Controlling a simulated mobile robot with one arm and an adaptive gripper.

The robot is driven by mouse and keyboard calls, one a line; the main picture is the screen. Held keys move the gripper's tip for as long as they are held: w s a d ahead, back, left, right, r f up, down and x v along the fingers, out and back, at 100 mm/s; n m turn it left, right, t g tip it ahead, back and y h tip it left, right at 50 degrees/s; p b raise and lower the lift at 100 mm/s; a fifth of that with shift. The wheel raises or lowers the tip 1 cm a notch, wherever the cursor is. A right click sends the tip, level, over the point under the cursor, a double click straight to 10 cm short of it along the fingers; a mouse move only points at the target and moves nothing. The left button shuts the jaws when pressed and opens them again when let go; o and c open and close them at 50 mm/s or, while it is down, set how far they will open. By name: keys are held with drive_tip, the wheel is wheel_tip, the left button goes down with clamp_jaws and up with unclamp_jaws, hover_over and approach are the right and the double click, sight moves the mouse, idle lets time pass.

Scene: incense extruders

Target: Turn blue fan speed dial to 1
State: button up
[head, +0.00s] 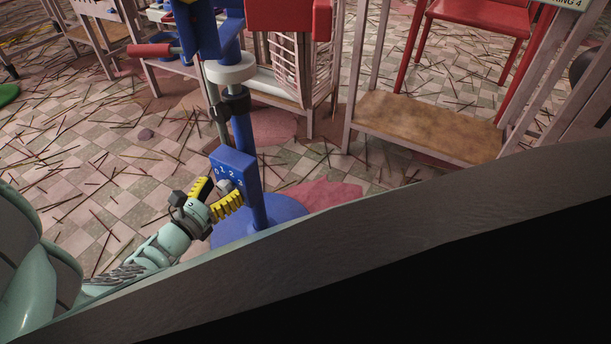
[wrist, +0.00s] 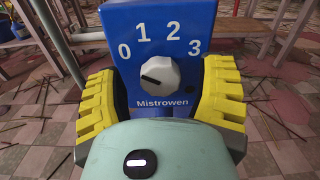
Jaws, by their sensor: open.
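The blue fan's control box (head: 245,178) stands on a blue pole above a round blue base. In the wrist view the box (wrist: 190,30) fills the upper middle and shows white numbers 0, 1, 2, 3 in an arc, with "Mistrowen" below. Its grey round dial (wrist: 165,80) has a black mark pointing left and slightly up, toward the 0. My gripper (head: 218,196) is open in front of the box. Its yellow ribbed fingers stand left and right of the dial, with visible gaps, in the wrist view (wrist: 160,92).
The blue fan base (head: 285,208) is on the checkered floor, which is strewn with thin sticks. A wooden bench (head: 420,125) and a red chair (head: 480,25) stand behind to the right. A dark grey edge crosses the lower right of the head view.

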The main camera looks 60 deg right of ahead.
drive_tip(key=shift+o, duration=0.4)
drive_tip(key=shift+s+d, duration=0.1)
drive_tip(key=shift+d, duration=0.05)
drive_tip(key=c, duration=1.3)
drive_tip(key=shift+o, duration=0.2)
drive_tip(key=shift+d+m, duration=0.1)
drive_tip(key=shift+m, duration=0.3)
clamp_jaws()
drive_tip(key=shift+m+b, duration=0.45)
drive_tip(key=shift+m, duration=0.75)
drive_tip(key=shift+r+m+b, duration=0.15)
drive_tip(key=shift+m+b, duration=0.65)
drive_tip(key=shift+m, duration=1.5)
